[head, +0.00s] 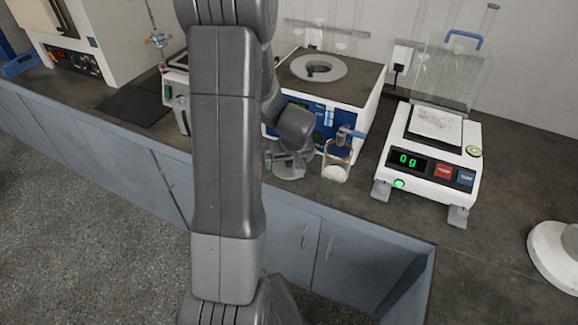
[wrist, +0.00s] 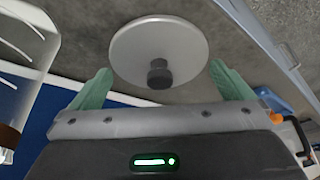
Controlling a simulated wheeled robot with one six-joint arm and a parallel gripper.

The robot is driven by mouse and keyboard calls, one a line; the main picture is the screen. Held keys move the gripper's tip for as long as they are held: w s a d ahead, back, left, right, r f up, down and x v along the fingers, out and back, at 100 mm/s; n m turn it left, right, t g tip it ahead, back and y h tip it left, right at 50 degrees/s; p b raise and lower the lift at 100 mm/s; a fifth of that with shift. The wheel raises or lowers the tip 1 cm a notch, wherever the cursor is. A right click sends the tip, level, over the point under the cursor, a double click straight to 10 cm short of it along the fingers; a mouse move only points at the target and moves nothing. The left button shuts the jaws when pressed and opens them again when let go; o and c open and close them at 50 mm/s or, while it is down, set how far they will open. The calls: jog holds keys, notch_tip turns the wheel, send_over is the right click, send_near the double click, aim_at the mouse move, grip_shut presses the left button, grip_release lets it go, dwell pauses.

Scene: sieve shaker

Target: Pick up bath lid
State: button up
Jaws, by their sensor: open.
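The bath lid is a round grey disc with a dark knob; in the wrist view the lid (wrist: 130,47) lies just beyond my fingertips, its knob roughly centred between them. My gripper (wrist: 160,74) is open, with one green finger on each side and nothing held. In the head view my gripper (head: 287,158) is low over the bench in front of the bath, and the lid (head: 291,173) shows partly beneath it. The bath (head: 358,82) is a white box with a blue front and a grey ring around a round opening on top. Whether the fingers touch the lid is unclear.
A glass vessel with white contents (head: 336,172) stands close to the right of my gripper. A balance (head: 430,160) reading 0 g stands further right. A dark mat (head: 133,105) lies to the left. The bench's front edge is close to the gripper.

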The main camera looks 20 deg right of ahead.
jog(key=c, duration=0.7)
jog(key=shift+o, duration=0.2)
